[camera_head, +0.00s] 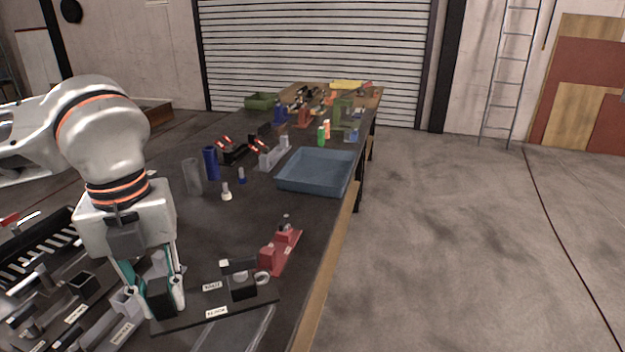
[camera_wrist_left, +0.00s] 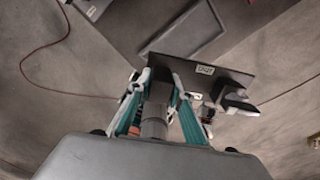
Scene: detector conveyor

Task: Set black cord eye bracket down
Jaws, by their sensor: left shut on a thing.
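My left gripper (camera_head: 164,306) points down at the near left of the table and is shut on a dark piece, which I take to be the black cord eye bracket (camera_head: 160,294). The piece shows between the fingers in the left wrist view (camera_wrist_left: 156,112). The fingers hide much of it, and its eye cannot be made out. It is at the left end of a black plate (camera_head: 200,322) with white labels. I cannot tell whether it touches the plate. A black upright block (camera_head: 242,287) with a pale ring beside it stands on the plate's right part. My right gripper is not in view.
A red fixture (camera_head: 281,252) stands just behind the plate. Grey and black fixtures (camera_head: 80,287) crowd the table left of my gripper. A blue tray (camera_head: 318,188) and small cylinders (camera_head: 211,162) are farther back. The table (camera_head: 240,222) is bare in the middle.

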